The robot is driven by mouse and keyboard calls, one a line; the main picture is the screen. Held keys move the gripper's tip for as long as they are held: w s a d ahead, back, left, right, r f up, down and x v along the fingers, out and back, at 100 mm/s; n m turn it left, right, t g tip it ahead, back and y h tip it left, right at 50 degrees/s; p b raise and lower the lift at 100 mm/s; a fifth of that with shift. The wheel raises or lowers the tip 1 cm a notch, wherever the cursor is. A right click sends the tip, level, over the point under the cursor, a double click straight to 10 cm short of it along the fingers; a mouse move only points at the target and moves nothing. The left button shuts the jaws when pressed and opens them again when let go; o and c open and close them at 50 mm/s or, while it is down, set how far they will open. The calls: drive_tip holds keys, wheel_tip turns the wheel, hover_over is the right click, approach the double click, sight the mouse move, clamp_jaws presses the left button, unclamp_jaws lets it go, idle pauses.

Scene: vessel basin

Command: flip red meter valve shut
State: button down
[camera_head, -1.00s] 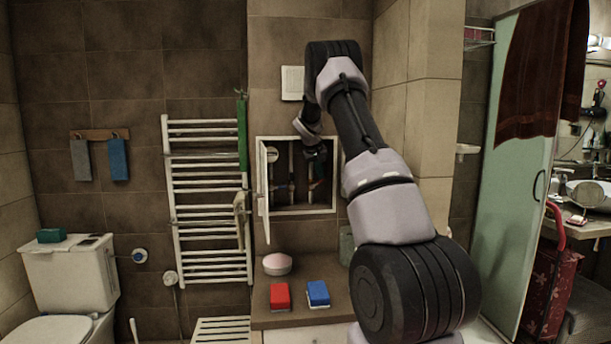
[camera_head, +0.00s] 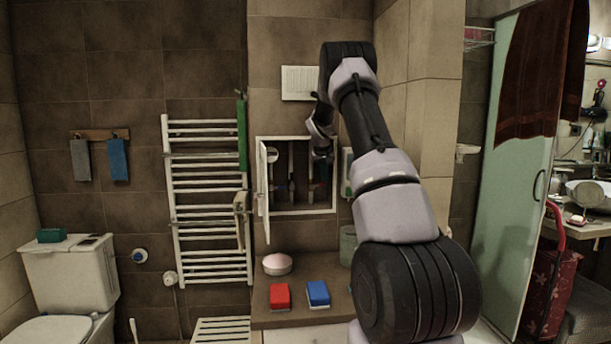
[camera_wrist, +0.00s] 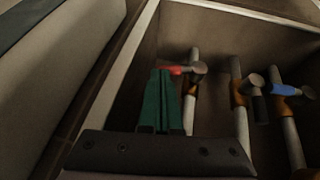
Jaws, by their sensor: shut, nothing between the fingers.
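The red valve handle (camera_wrist: 175,70) shows in the wrist view on the leftmost pipe inside an open wall cabinet (camera_head: 302,212). It points left from its round grey hub, roughly crosswise to the pipe. My gripper (camera_wrist: 163,72) has its green fingers together and empty, with their tips at the free end of the red handle. I cannot tell whether they touch. In the head view my gripper (camera_head: 322,152) is at the right part of the cabinet opening, mostly hidden by my wrist. The red handle cannot be made out clearly there.
A blue valve handle (camera_wrist: 285,89) sits on another pipe to the right. The cabinet door (camera_head: 263,192) stands open on the left. A towel rail (camera_head: 207,200) is left of it. Red (camera_head: 280,297) and blue (camera_head: 318,293) sponges lie on the ledge below.

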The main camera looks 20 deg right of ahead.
drive_tip(key=v, duration=1)
drive_tip(key=shift+r, duration=0.35)
drive_tip(key=shift+s+a, duration=0.2)
